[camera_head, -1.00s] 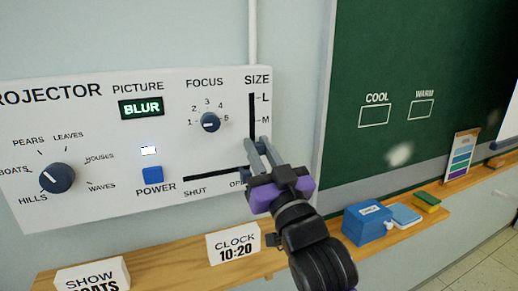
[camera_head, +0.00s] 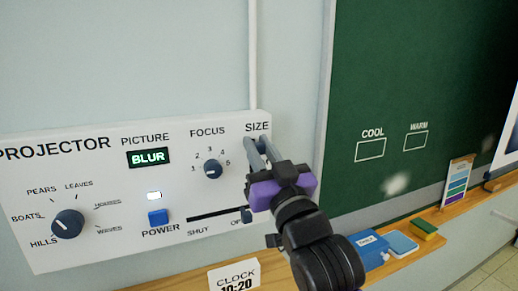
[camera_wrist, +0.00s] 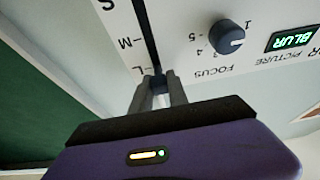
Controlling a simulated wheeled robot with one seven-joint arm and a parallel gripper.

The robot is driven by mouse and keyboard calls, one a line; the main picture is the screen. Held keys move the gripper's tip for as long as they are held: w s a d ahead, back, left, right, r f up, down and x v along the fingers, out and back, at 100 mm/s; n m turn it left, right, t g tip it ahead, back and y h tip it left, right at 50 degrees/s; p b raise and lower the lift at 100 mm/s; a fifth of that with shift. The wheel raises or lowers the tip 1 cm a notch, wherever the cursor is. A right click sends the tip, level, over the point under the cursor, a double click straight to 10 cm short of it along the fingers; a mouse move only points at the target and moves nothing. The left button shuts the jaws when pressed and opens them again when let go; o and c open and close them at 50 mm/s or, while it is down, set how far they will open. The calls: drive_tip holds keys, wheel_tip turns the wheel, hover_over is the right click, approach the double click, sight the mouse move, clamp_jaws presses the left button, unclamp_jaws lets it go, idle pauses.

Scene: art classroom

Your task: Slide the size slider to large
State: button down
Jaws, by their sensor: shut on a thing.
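The white projector panel (camera_head: 100,180) hangs on the wall. Its SIZE slot runs vertically at the right edge, mostly hidden behind my gripper in the head view. My gripper (camera_head: 259,143) is just under the SIZE label, and its fingers hide the L and M marks there. In the wrist view, upside down, the slot (camera_wrist: 143,25) shows with S, M and L beside it. My gripper (camera_wrist: 160,88) is shut on the small dark blue size slider knob (camera_wrist: 159,84), which sits level with the L mark, at that end of the slot.
The FOCUS dial (camera_head: 212,169) is close to the left of the slot. Below are the shutter slider knob (camera_head: 246,215) near OPEN and the blue POWER button (camera_head: 158,217). A wooden ledge holds a CLOCK card (camera_head: 235,278) and a blue box (camera_head: 366,247). The green chalkboard (camera_head: 430,90) is to the right.

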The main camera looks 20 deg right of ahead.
drive_tip(key=c, duration=1.5)
unclamp_jaws()
drive_tip(key=shift+r, duration=0.4)
drive_tip(key=shift+o, duration=1.1)
drive_tip(key=shift+f, duration=0.15)
drive_tip(key=b+v, duration=0.2)
drive_tip(key=v, duration=0.6)
drive_tip(key=shift+b, duration=0.3)
drive_tip(key=shift+w, duration=0.1)
